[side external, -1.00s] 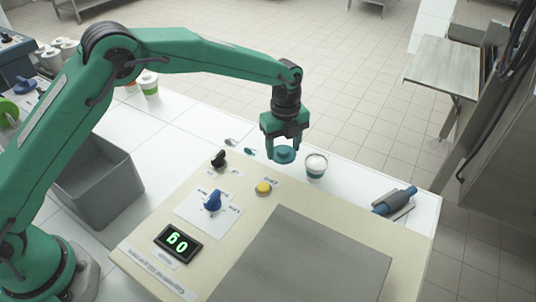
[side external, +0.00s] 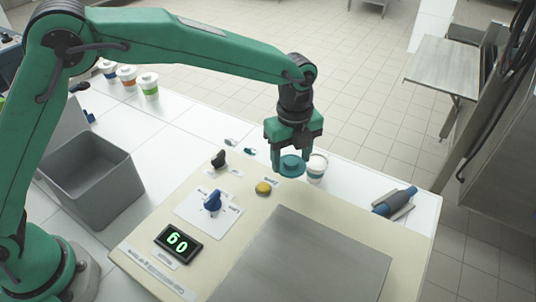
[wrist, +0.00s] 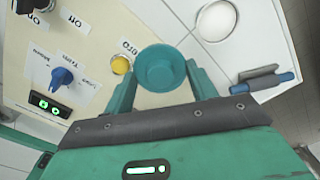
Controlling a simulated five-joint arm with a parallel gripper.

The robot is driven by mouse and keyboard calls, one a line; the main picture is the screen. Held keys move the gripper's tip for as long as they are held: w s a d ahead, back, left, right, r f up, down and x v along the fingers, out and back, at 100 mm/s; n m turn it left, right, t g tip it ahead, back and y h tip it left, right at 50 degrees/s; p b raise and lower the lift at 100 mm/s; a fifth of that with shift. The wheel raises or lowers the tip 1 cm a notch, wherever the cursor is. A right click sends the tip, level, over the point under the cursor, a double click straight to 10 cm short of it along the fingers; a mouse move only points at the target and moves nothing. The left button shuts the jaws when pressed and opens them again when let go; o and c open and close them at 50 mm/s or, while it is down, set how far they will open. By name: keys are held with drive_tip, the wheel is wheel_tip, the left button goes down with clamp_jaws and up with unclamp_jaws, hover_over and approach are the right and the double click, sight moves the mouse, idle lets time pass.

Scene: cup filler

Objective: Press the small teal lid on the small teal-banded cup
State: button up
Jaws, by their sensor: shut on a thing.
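My gripper (side external: 291,168) is shut on the small teal lid (side external: 291,163), which shows as a round teal disc between the fingers in the wrist view (wrist: 160,68). The teal-banded cup (side external: 316,168) stands upright just to the right of the lid in the side view, its top pale and its lower part partly hidden by a finger. In the wrist view the cup (wrist: 216,19) is beyond the fingers, up and to the right of the lid. The lid is apart from the cup, off to its side.
The cream panel carries a yellow button (side external: 264,188), a blue knob (side external: 212,201), a black knob (side external: 218,159) and a lit display (side external: 178,243). A blue-handled tool (side external: 395,201) lies at right. A grey bin (side external: 88,176) and several cups (side external: 127,77) are at left.

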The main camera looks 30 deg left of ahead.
drive_tip(key=shift+w, duration=0.15)
idle(0.3)
approach(317, 161)
drive_tip(key=shift+s+a+f, duration=0.1)
drive_tip(key=shift+s+a, duration=0.05)
drive_tip(key=shift+s, duration=0.3)
drive_tip(key=shift+s+a+f, duration=0.1)
drive_tip(key=shift+s+a, duration=0.05)
drive_tip(key=shift+s, duration=0.3)
drive_tip(key=shift+w+d+r, duration=0.1)
drive_tip(key=shift+w+r, duration=0.1)
drive_tip(key=shift+w, duration=0.3)
drive_tip(key=shift+w+d+r, duration=0.1)
drive_tip(key=shift+w+r, duration=0.1)
drive_tip(key=shift+w, duration=0.3)
drive_tip(key=shift+f, duration=0.2)
drive_tip(key=shift+f, duration=3.1)
drive_tip(key=shift+f, duration=0.4)
